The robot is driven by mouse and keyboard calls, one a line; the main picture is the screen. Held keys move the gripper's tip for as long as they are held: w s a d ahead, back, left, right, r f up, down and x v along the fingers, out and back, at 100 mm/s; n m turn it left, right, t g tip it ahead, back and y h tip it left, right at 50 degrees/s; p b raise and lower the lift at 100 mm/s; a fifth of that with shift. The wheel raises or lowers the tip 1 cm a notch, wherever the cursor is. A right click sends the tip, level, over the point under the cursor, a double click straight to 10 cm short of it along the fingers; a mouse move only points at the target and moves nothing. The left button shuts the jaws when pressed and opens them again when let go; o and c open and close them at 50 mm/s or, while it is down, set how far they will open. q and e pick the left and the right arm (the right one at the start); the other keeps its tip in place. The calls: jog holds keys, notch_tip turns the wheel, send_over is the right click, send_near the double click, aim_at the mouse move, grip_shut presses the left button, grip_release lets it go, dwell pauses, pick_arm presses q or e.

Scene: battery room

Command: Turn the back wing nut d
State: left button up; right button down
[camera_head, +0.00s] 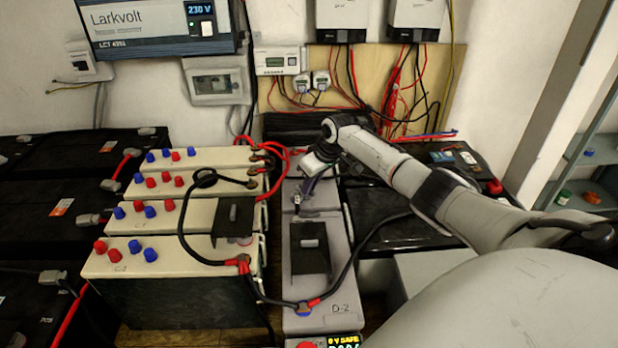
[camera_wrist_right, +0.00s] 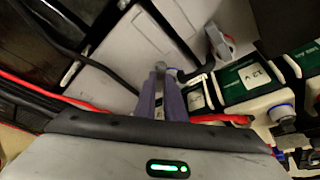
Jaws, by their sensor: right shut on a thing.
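My right gripper (camera_head: 308,183) reaches in from the right over the back of the grey D battery row (camera_head: 325,265). In the wrist view its two purple fingers (camera_wrist_right: 160,88) are nearly together, with a small grey wing nut (camera_wrist_right: 161,68) between their tips. The wing nut lies at the edge of a light grey battery top (camera_wrist_right: 125,62). In the head view the fingers and wrist hide this nut. A black cable end (camera_wrist_right: 197,78) lies just beside the fingertips. My left gripper is in neither view.
Cream batteries (camera_head: 180,215) with red and blue caps stand to the left. A black cable (camera_head: 350,245) with red ends crosses the front grey battery. Black batteries (camera_head: 385,215) stand to the right. Red cables (camera_head: 283,150) run close behind the gripper.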

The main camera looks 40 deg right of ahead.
jog(key=n+b, duration=0.2)
jog(key=n+y+b, duration=0.1)
jog(key=b, duration=0.1)
jog(key=shift+w+d+f+n+y, duration=0.1)
jog(key=shift+d+f+n+y, duration=0.1)
jog(key=shift+f+n+y, duration=0.15)
jog(key=n+b, duration=0.2)
jog(key=b, duration=0.2)
jog(key=shift+n+g+y, duration=0.25)
jog(key=shift+g+y, duration=0.05)
jog(key=shift+y, duration=0.05)
jog(key=shift+d+n+b, duration=0.1)
jog(key=shift+n+b, duration=0.5)
jog(key=shift+b, duration=0.55)
jog(key=shift+r+n+g+y+b, duration=0.2)
jog(key=shift+n+g+y+b, duration=0.15)
jog(key=shift+n+b, duration=0.45)
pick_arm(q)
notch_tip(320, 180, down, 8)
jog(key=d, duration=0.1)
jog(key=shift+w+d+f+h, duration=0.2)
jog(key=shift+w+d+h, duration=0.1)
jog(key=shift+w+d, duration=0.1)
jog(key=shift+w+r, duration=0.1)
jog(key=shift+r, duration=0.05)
pick_arm(e)
jog(key=c, duration=1.8)
grip_release()
jog(key=shift+r, duration=0.1)
jog(key=shift+c, duration=0.2)
